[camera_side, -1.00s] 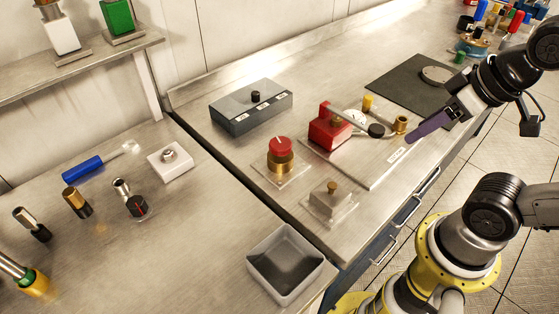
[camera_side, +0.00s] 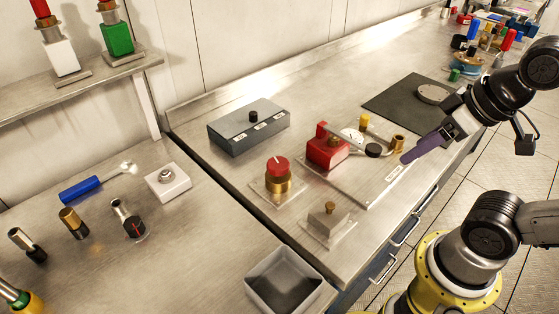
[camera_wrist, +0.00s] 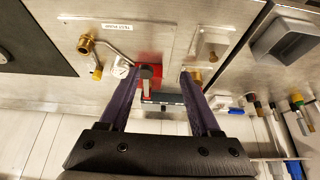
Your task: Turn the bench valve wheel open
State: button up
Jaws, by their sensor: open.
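The valve (camera_side: 278,170) stands on a clear square base on the bench in the side view. It has a round red wheel on top of a brass body. My gripper (camera_side: 412,155), with purple fingers, is in the air to its right, beyond the test pump. In the wrist view, my gripper (camera_wrist: 158,80) is open with nothing held between its fingers. A brass piece (camera_wrist: 195,76), which looks like the valve body, shows partly behind the right finger. The red wheel cannot be made out clearly there.
A red test pump (camera_side: 326,146) with a lever, gauge and brass fitting lies between the gripper and the valve. A grey box (camera_side: 248,128) is behind the valve. A block with a brass knob (camera_side: 329,222) and a grey bin (camera_side: 262,296) are in front.

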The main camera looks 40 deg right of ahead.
jog(key=shift+o, duration=1.1)
jog(key=shift+s+m, duration=0.1)
jog(key=shift+m, duration=0.2)
jog(key=shift+o, duration=0.5)
jog(key=shift+s+m, duration=0.1)
jog(key=shift+m, duration=0.4)
jog(key=w+r+m+g, duration=0.1)
jog(key=w+r+m, duration=0.4)
jog(key=r+m, duration=0.15)
jog(key=w+a+r+m+g, duration=0.2)
jog(key=w+a+r+m, duration=0.15)
jog(key=w, duration=0.35)
jog(key=g, duration=0.3)
send_over(278, 163)
notch_tip(278, 163, down, 7)
notch_tip(278, 163, down, 13)
jog(key=shift+f, duration=0.1)
jog(key=shift+c, duration=0.2)
jog(key=shift+n, duration=0.3)
jog(key=c, duration=1.3)
